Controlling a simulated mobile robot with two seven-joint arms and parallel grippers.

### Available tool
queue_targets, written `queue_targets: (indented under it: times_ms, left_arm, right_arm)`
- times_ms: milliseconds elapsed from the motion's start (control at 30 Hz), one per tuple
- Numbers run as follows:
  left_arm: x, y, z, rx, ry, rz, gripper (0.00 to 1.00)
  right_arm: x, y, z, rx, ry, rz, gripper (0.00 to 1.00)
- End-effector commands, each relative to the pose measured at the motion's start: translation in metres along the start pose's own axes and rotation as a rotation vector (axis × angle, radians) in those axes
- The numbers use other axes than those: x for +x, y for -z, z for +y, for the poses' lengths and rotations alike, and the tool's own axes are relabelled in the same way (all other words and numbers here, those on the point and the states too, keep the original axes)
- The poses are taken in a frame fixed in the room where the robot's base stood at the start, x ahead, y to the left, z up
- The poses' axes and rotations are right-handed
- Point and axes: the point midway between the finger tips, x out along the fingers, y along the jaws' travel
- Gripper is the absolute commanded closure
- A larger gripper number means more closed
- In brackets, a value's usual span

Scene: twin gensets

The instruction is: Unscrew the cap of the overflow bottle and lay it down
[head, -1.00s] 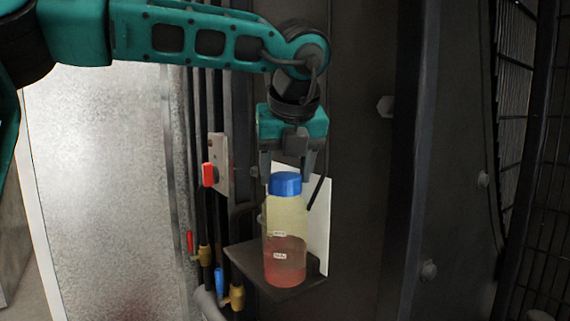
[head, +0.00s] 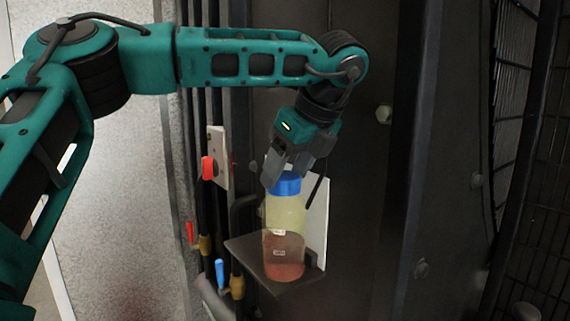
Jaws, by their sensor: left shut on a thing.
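The overflow bottle (head: 285,215) stands upright on a small dark shelf (head: 262,280) in the head view. It is translucent yellowish, with reddish liquid in its lower part and small white labels. Its blue cap (head: 287,184) sits on top of the bottle. My left gripper (head: 284,178) comes down from above and is shut on the blue cap, its fingers on either side. The fingers hide part of the cap's upper side. My right gripper is not in view.
A pale plate (head: 317,220) stands behind the bottle. To the left are a red knob (head: 208,168) on a bracket, dark vertical pipes, a red lever (head: 190,232) and a blue lever (head: 220,273). A dark wire mesh (head: 535,170) is at the far right.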

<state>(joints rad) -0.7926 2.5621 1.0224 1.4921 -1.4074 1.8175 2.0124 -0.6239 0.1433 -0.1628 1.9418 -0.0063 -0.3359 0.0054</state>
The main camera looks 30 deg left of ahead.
Motion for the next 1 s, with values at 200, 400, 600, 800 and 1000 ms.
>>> queue_targets:
  times_ms: [200, 400, 600, 800, 1000]
  left_arm:
    - [-0.002, -0.007, 0.001, -0.065, -0.026, -0.003, 0.58]
    - [-0.002, -0.008, 0.001, -0.067, -0.025, -0.004, 0.21]
    - [-0.002, -0.007, 0.000, -0.066, -0.020, -0.002, 0.02]
    - [-0.002, -0.006, -0.001, -0.065, -0.018, 0.000, 0.15]
    - [0.004, -0.003, -0.002, 0.047, 0.051, -0.003, 0.15]
  right_arm:
    - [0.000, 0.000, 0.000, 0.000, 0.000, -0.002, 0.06]
    - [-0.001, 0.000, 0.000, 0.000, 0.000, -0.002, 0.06]
    - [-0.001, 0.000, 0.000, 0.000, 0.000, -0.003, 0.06]
    - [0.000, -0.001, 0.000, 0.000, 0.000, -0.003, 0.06]
    - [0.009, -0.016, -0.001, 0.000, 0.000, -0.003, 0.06]
